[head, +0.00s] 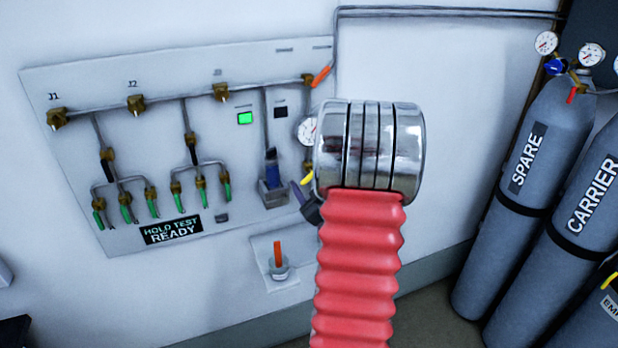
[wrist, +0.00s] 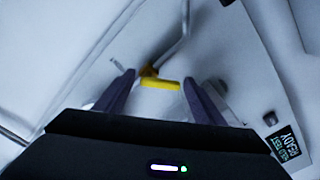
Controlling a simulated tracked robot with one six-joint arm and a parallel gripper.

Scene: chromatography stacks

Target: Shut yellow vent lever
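The yellow vent lever (wrist: 160,84) shows in the wrist view, lying crosswise between the tips of my gripper's (wrist: 159,79) two purple fingers. A brass fitting and a bent grey pipe join it just behind. The fingers are apart, with a small gap on each side of the lever, so my gripper is open. In the head view only a bit of the yellow lever (head: 307,178) shows, beside a purple finger. My silver and red arm hides the rest of the lever and most of my gripper there.
The wall panel (head: 60,85) carries brass valves, pipes, a gauge (head: 307,131) and an orange lever (head: 322,75) above. A "HOLD TEST READY" sign (head: 172,230) is at lower left. An orange-handled item (head: 278,255) sits below. Grey cylinders (head: 525,180) stand at right.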

